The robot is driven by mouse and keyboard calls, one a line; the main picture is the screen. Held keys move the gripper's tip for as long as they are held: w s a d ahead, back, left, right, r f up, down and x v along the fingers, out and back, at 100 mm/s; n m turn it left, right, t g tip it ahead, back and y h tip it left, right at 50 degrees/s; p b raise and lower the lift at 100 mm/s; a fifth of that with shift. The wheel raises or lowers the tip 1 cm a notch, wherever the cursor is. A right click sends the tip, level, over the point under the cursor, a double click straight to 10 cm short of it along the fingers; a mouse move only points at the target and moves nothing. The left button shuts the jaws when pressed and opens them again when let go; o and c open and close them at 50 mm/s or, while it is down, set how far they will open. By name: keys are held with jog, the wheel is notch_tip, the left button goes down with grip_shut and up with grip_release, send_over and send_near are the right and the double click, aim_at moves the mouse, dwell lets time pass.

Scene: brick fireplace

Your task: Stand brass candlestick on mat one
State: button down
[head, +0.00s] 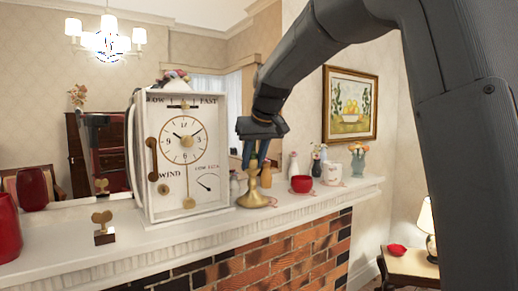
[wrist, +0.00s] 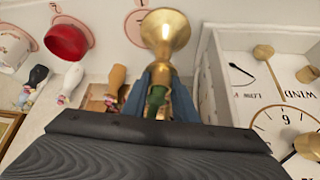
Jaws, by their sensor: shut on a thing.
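The brass candlestick (head: 252,197) is upright at the mantel, just right of the white clock, with its flared base down. It also shows in the wrist view (wrist: 165,32), base toward the top. My gripper (head: 256,160) is shut on its upper stem from above, with blue fingers on both sides; a green part (wrist: 156,98) shows between them. A pink-outlined round mat (wrist: 137,28) lies beside the base in the wrist view; its mark looks like a 1 but is partly hidden. I cannot tell whether the base touches the mantel.
The white clock (head: 187,150) stands close on the left. A red bowl (head: 302,184) and a white mug (head: 332,174) are to the right, with several small vases (head: 293,165) behind. The brick-fronted mantel (head: 310,205) is narrow, with a free front edge.

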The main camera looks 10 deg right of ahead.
jog(key=shift+w+d, duration=0.3)
jog(key=shift+d, duration=0.15)
jog(key=c, duration=1.9)
grip_release()
jog(key=shift+d+f, duration=0.15)
jog(key=shift+f, duration=0.15)
jog(key=o, duration=0.5)
jog(key=shift+w, duration=0.1)
jog(key=shift+c, duration=0.2)
jog(key=shift+s+a+r, duration=0.2)
jog(key=shift+s+r, duration=0.05)
jog(key=shift+r, duration=0.15)
jog(key=b+v, duration=0.3)
jog(key=v, duration=0.8)
jog(key=shift+r, duration=0.15)
jog(key=shift+s+d, duration=0.1)
jog(key=shift+s, duration=0.05)
